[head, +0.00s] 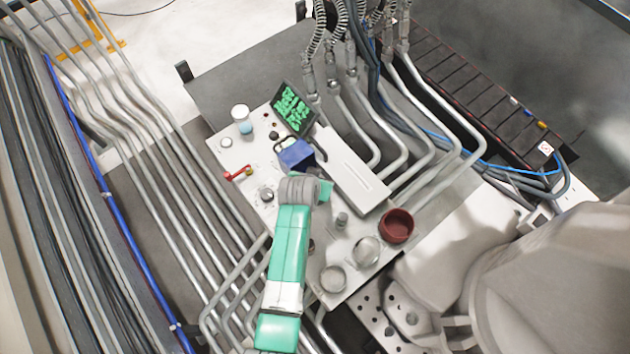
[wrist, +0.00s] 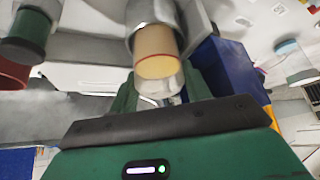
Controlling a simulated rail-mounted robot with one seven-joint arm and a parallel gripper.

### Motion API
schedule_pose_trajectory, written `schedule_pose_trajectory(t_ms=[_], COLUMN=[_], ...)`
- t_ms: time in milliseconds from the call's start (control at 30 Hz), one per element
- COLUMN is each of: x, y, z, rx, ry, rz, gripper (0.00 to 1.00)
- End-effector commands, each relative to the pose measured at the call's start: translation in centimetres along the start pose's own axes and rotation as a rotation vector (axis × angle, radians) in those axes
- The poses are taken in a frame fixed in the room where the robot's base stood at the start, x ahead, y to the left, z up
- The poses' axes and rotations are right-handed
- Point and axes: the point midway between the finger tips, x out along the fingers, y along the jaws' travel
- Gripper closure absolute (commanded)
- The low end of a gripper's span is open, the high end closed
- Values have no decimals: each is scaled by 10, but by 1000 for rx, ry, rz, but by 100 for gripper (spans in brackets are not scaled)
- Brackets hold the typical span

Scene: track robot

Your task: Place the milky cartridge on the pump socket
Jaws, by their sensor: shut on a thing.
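A cream-tan cylinder with an orange band, which looks like the milky cartridge (wrist: 156,52), stands at the top centre of the wrist view. My gripper (wrist: 160,92) has its green fingers shut around the cylinder's clear near end. A grey cylindrical part lies at the cylinder's far end; I cannot tell whether they touch. In the head view my arm's wrist hides the fingers and the held cylinder. I cannot surely tell which fitting is the pump socket; small round fittings (head: 267,195) show on the white panel (head: 240,158).
A blue box (head: 297,155) is close beside my gripper. A dark red bowl (head: 397,226) and metal cups (head: 366,250) stand at the right. Pipes flank the panel.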

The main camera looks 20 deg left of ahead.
Motion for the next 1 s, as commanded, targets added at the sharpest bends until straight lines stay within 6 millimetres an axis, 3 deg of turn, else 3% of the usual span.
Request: schedule_pose_trajectory(t_ms=[467, 500, 567, 867, 1000], x=[10, 8, 8, 6, -16], y=[0, 0, 0, 0, 0], z=[5, 5, 5, 3, 0], rx=[0, 0, 0, 0, 0], ry=[3, 2, 2, 2, 4], rz=[-1, -1, -1, -1, -1], gripper=[79, 44, 32, 30, 30])
